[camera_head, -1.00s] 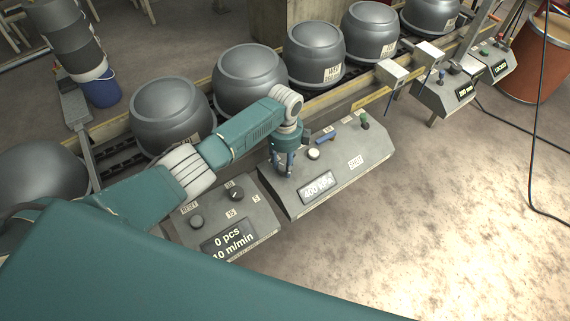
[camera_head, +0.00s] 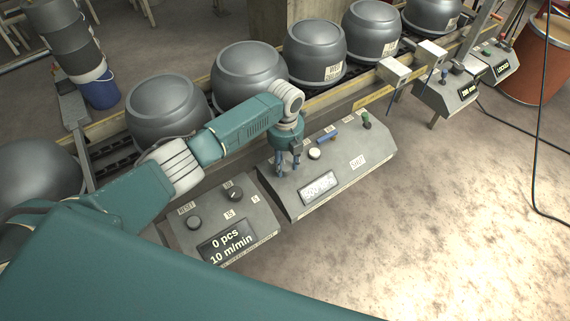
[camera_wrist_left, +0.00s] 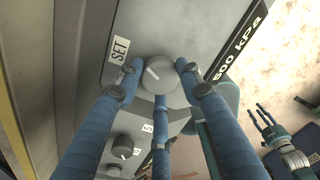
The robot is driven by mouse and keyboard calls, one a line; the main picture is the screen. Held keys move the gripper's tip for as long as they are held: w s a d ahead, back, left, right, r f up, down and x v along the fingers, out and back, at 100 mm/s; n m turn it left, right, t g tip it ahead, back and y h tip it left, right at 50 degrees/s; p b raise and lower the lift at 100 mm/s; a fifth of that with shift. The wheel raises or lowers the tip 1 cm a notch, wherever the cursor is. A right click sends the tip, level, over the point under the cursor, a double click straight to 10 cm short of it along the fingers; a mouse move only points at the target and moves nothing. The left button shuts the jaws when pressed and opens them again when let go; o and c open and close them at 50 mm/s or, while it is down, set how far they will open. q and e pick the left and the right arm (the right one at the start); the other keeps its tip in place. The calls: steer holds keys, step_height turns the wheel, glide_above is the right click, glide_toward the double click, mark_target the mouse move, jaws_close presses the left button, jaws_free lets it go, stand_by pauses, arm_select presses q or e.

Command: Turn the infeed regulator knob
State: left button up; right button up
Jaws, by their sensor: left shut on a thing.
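The infeed regulator knob (camera_wrist_left: 158,76) is a round grey dial with a white pointer line, beside a SET label (camera_wrist_left: 120,50) in the left wrist view. My left gripper (camera_wrist_left: 158,80) is shut on it, with blue fingers around its rim. In the head view my left gripper (camera_head: 288,167) reaches down onto the sloping grey panel (camera_head: 350,178) and its fingers hide the knob. The panel's display (camera_wrist_left: 240,38) shows a kPa reading, partly cut off. My right gripper (camera_wrist_left: 268,124) shows at the right of the left wrist view, fingers spread and empty.
A lower panel (camera_head: 250,220) with two dark knobs and a display reading 0 pcs, 10 m/min adjoins on the left. A white button (camera_head: 314,153) and a blue switch (camera_head: 328,139) sit close to the gripper. Grey drums (camera_head: 249,75) line the conveyor behind. The floor in front is clear.

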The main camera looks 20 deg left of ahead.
mark_target(285, 164)
arm_select(q)
steer(key=shift+w+a+m, duration=0.1)
steer(key=shift+w+m, duration=0.05)
steer(key=shift+m, duration=0.55)
steer(key=shift+r, duration=0.15)
steer(key=o, duration=1.1)
steer(key=shift+o, duration=0.2)
step_height(285, 164, up, 12)
